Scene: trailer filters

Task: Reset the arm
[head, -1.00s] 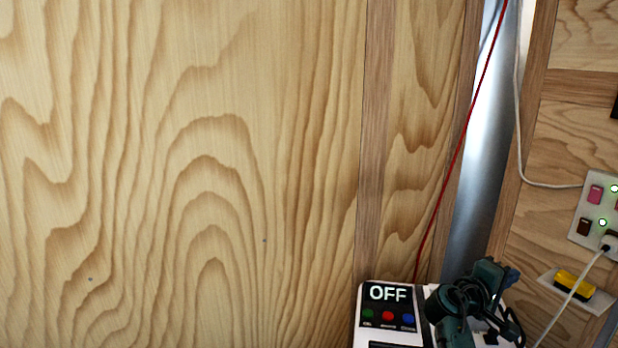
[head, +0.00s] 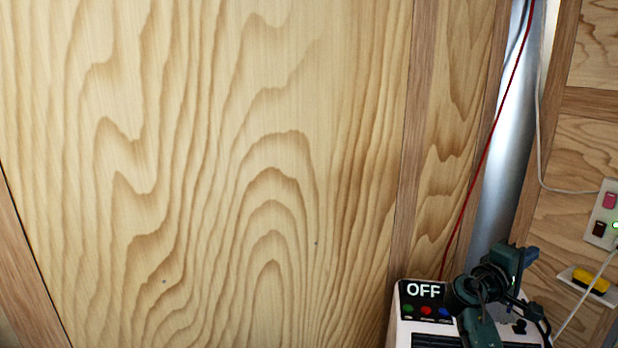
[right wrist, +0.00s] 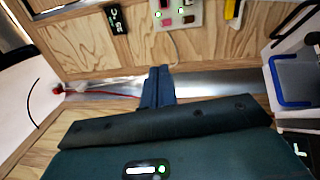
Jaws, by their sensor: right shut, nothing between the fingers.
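My right gripper (head: 527,256) shows at the lower right of the head view, at the end of my dark green arm, in front of the white box. Its blue fingers also show in the right wrist view (right wrist: 158,86). They are closed together with nothing between them, apart from the wooden wall and its fittings. My left gripper is not in view.
A white box (head: 403,322) with an OFF display stands at the lower right, partly hidden by my arm. A switch panel (head: 606,215) and a yellow item (head: 592,281) are on the right wall. A blue-edged item (right wrist: 291,84) is right in the wrist view. The wood wall (head: 200,150) is bare.

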